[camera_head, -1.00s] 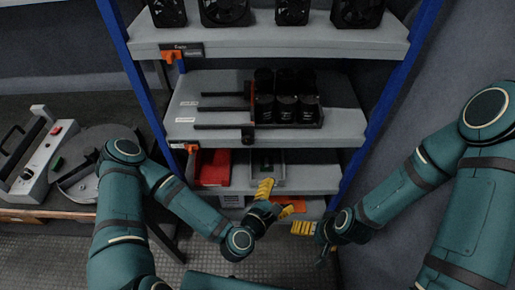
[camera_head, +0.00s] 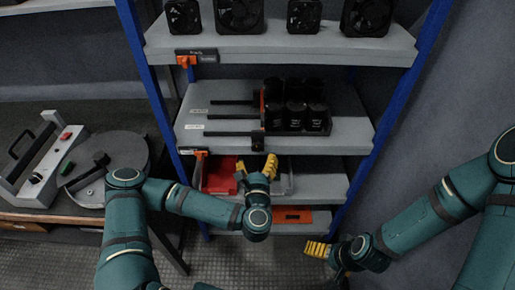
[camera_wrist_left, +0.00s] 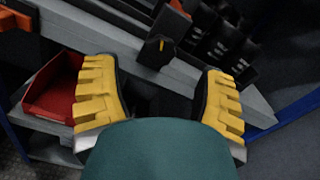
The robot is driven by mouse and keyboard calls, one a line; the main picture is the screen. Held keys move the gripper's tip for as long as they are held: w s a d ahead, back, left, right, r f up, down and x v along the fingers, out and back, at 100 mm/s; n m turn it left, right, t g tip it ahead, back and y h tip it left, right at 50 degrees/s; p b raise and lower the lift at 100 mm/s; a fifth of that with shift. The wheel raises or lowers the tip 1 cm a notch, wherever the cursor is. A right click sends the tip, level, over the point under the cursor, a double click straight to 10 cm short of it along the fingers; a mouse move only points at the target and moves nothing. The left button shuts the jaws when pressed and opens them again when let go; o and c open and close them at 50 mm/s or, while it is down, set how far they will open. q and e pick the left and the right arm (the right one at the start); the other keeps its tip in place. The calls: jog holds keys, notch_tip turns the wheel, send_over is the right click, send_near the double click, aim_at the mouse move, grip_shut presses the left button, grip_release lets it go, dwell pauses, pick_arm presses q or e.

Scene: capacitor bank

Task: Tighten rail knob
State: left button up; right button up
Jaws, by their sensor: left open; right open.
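The rail knob (camera_head: 257,143) is a small black block at the front end of the rail, on the front edge of the middle shelf (camera_head: 345,148). It also shows in the left wrist view (camera_wrist_left: 157,50), dark with a yellow mark. Black capacitors (camera_head: 295,105) stand in a cluster behind it. My left gripper (camera_head: 256,165) is open and empty, its yellow-padded fingers just below the knob. In the left wrist view the knob lies ahead, between the open fingers (camera_wrist_left: 158,75), apart from both. My right gripper (camera_head: 322,250) is low at the right, away from the shelves; its fingers partly overlap.
Black rods (camera_head: 225,117) stick out left of the capacitors. A red bin (camera_head: 217,175) sits on the shelf below, beside my left gripper. Fans (camera_head: 239,14) stand on the top shelf. A blue post (camera_head: 397,110) bounds the right side. A bench with a device (camera_head: 45,165) is at left.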

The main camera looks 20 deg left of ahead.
aim_at(257, 148)
pick_arm(q)
jog(key=x, duration=0.6)
jog(key=shift+w+b, duration=0.1)
jog(key=shift+b, duration=0.2)
jog(key=c, duration=1.2)
